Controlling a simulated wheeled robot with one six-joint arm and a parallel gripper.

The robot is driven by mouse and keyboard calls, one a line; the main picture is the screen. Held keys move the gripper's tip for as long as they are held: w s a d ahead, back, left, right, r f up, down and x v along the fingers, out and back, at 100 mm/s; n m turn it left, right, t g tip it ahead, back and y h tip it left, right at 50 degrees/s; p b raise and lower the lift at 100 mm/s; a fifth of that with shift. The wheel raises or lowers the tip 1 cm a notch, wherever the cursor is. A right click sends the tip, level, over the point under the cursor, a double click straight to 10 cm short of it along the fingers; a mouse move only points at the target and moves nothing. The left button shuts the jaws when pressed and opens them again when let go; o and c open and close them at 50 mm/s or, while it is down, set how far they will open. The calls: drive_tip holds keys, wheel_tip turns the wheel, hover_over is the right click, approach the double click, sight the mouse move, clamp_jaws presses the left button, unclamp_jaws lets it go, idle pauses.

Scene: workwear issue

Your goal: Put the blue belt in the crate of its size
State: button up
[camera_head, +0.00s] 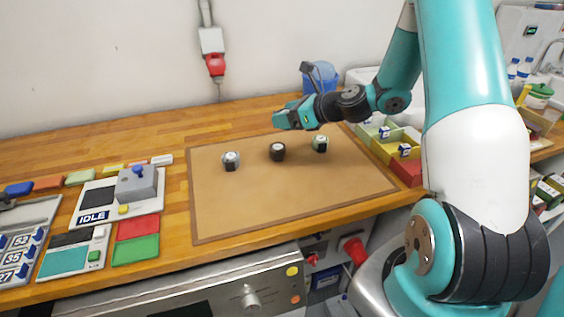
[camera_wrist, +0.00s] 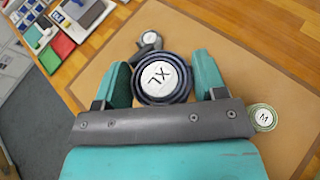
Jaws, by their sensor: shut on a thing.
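The blue belt is a dark blue roll with a white XL label; it shows in the wrist view (camera_wrist: 165,92) between the two teal fingers of my gripper (camera_wrist: 163,75). In the head view the dark roll (camera_head: 277,152) is just below my gripper (camera_head: 284,121), over the mat; I cannot tell whether it touches the mat. My gripper is shut on it. Crates stand in a row at the right end of the bench: a red one (camera_head: 408,172) nearest and yellowish ones (camera_head: 383,152) behind. Their blue-and-white tags are too small to read.
A green roll marked M (camera_wrist: 263,117) lies right of the held belt, and a grey roll (camera_head: 231,161) lies left, both on the brown mat (camera_head: 290,205). A control panel (camera_head: 110,205) is at the left. A blue bin (camera_head: 322,76) stands behind my arm.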

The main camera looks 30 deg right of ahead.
sight(287, 173)
wheel_tip(287, 173, down, 16)
drive_tip(key=shift+d+f+p, duration=0.1)
drive_tip(key=shift+f+p, duration=0.05)
drive_tip(key=shift+p, duration=0.6)
drive_tip(key=shift+f, duration=0.2)
drive_tip(key=o, duration=1)
drive_tip(key=shift+r, duration=0.1)
